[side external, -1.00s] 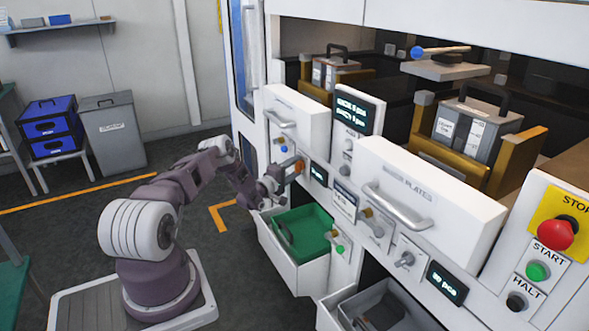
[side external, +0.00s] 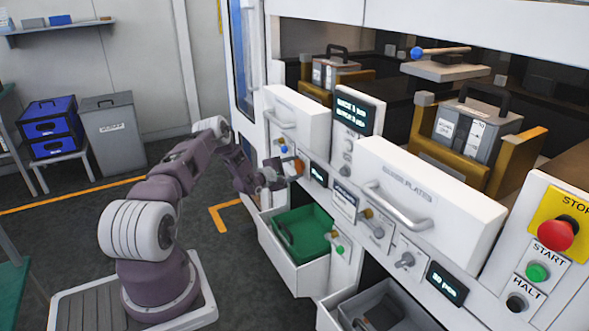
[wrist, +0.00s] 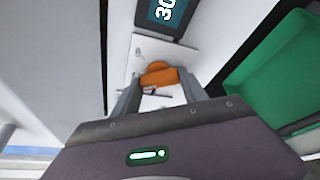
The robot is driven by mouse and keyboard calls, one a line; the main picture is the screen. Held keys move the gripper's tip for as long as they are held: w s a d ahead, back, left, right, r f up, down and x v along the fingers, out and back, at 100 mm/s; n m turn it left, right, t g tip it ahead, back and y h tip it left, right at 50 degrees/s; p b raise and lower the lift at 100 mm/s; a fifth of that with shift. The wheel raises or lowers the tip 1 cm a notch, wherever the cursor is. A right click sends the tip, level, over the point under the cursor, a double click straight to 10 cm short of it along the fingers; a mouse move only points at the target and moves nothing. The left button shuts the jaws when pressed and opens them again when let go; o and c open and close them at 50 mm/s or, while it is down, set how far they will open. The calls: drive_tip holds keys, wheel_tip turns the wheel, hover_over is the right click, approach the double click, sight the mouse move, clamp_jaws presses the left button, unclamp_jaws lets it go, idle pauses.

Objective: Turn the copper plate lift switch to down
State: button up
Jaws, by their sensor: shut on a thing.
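An orange switch knob (side external: 298,166) is on a white panel of the machine front, left of a small dark display. In the wrist view the knob (wrist: 158,75) sits between the two grey fingers of my gripper (wrist: 160,92). My gripper (side external: 285,170) is shut on the knob, reaching it from the left in the side view. The knob's lower part and its label are partly hidden by the fingers, and I cannot read which way it is set.
An open drawer with a green tray (side external: 302,230) juts out just below my gripper. A white drawer front with a handle (side external: 281,119) is above. A display (wrist: 165,10) is close to the knob. Other knobs (side external: 377,233) are to the right.

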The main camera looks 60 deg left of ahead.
idle(0.4)
drive_tip(key=o, duration=1.4)
drive_tip(key=v, duration=0.7)
